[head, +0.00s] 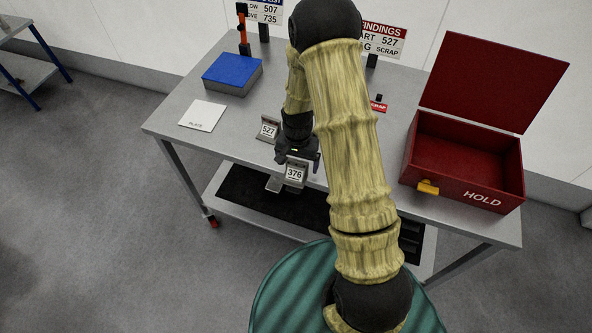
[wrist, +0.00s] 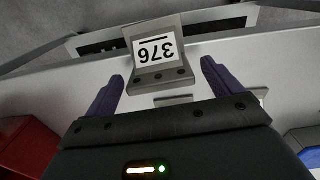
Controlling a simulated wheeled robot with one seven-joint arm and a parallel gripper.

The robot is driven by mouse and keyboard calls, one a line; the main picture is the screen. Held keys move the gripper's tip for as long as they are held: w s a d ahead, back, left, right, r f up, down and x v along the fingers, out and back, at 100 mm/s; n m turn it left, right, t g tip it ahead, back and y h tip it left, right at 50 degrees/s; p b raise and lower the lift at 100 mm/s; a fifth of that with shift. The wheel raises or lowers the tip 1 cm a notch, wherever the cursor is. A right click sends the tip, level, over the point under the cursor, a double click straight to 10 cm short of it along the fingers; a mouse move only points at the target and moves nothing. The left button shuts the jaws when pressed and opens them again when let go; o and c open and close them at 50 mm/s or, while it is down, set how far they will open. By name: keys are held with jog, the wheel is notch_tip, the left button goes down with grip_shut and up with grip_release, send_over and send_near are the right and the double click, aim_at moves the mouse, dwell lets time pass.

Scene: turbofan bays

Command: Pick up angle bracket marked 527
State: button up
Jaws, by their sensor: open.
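The angle bracket marked 527 (head: 268,130) stands on the grey table, left of my gripper in the head view. A second angle bracket, marked 376 (head: 295,173), is in front of my gripper near the table's front edge. My gripper (head: 298,158) is open and points down over the table. In the wrist view the 376 bracket (wrist: 157,50) shows upside down, just beyond the gap between my spread fingers (wrist: 162,72). I see no contact with it. A pale edge (wrist: 261,95) shows beside the right finger; I cannot tell whether it is the 527 bracket.
An open red HOLD box (head: 463,193) stands on the right of the table (head: 165,122). A blue-topped block (head: 232,72) and a white card (head: 202,115) lie on the left.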

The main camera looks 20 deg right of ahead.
jog(key=c, duration=1.2)
jog(key=shift+o, duration=0.2)
jog(key=shift+r, duration=0.1)
notch_tip(320, 180, up, 10)
jog(key=shift+f+b, duration=0.1)
jog(key=shift+b, duration=0.7)
